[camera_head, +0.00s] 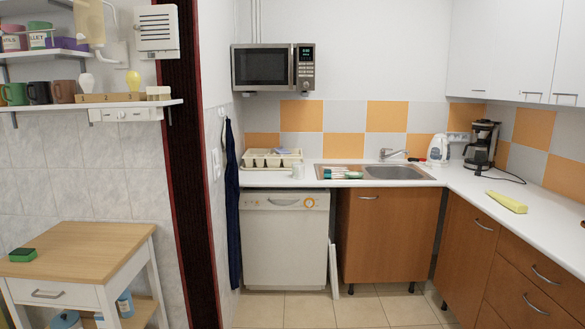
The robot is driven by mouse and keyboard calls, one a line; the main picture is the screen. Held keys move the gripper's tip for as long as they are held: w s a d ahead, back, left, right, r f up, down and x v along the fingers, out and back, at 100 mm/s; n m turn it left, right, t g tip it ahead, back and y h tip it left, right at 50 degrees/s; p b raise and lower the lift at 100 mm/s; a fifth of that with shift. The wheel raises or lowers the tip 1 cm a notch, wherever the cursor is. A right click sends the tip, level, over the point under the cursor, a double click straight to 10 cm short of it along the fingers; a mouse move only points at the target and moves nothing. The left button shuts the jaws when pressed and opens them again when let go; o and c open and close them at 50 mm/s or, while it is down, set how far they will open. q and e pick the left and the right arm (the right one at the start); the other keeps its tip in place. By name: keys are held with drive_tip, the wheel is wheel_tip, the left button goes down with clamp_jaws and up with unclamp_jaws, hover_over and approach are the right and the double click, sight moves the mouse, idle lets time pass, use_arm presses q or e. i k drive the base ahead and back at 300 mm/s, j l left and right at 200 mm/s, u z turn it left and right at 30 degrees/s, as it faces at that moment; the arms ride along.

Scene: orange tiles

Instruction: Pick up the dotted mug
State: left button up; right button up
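A small whitish mug (298,171) stands on the white counter, just in front of the dish rack; it is too small to tell whether it has dots. On the lower wall shelf at the left stand a green mug (16,94), a dark mug (39,93) and a brown mug (64,91); I see no clear dots on them. Neither of my grippers is in view.
The dish rack (271,160) and the sink (394,172) are on the counter (470,187). A kettle (438,150), a coffee maker (481,146) and a yellow object (507,202) stand further right. A wooden-topped cart (85,245) is at left. The tiled floor (305,310) in front is clear.

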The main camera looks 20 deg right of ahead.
sight(298, 168)
drive_tip(key=i+l, duration=0.45)
drive_tip(key=i, duration=0.2)
drive_tip(key=i+l+u, duration=0.15)
drive_tip(key=i+l, duration=0.25)
drive_tip(key=i, duration=0.25)
drive_tip(key=i+l, duration=0.55)
drive_tip(key=i+j+u, duration=0.05)
drive_tip(key=i, duration=0.05)
